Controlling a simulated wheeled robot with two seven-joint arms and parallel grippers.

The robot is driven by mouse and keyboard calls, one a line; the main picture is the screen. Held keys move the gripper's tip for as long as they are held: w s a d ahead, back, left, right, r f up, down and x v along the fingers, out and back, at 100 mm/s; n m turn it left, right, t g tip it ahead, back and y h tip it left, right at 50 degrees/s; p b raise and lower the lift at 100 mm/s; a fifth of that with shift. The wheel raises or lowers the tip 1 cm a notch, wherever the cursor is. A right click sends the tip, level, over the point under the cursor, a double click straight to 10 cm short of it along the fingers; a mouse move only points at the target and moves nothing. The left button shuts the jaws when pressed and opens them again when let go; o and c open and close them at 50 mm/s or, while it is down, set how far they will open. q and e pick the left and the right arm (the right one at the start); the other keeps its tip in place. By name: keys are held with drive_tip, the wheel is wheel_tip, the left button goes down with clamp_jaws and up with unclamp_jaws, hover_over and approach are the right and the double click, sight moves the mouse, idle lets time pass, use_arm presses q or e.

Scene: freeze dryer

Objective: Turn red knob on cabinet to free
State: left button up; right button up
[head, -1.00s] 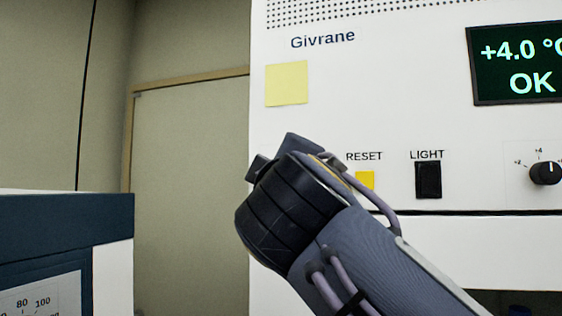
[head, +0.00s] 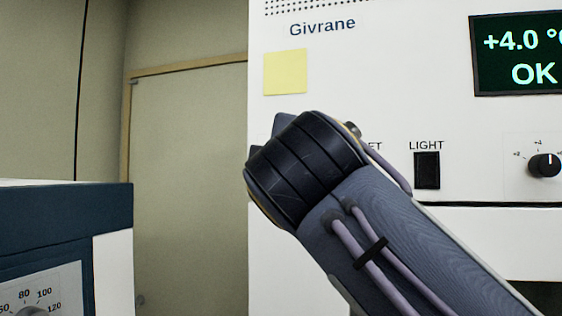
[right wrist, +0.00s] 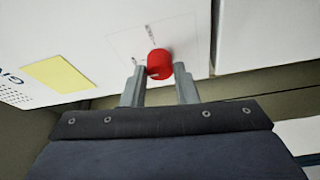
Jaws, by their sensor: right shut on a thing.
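In the head view my right arm crosses the cabinet front (head: 400,105) from the lower right. Its wrist hides the gripper and the knob there. The knob's marking and exact angle are too small to read. My left gripper is not in view.
The cabinet front has a yellow note (head: 285,72), a green display (head: 520,58) reading +4.0 and OK, a black LIGHT switch (head: 427,170) and a black dial (head: 544,166). A blue and white unit (head: 65,230) stands at the lower left. A closed door (head: 190,170) is behind.

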drive_tip(key=o, duration=1)
drive_tip(key=s+b, duration=0.3)
drive_tip(key=s, duration=0.4)
drive_tip(key=shift+s+d+f, duration=0.25)
drive_tip(key=shift+s+d, duration=0.05)
drive_tip(key=shift+s, duration=0.1)
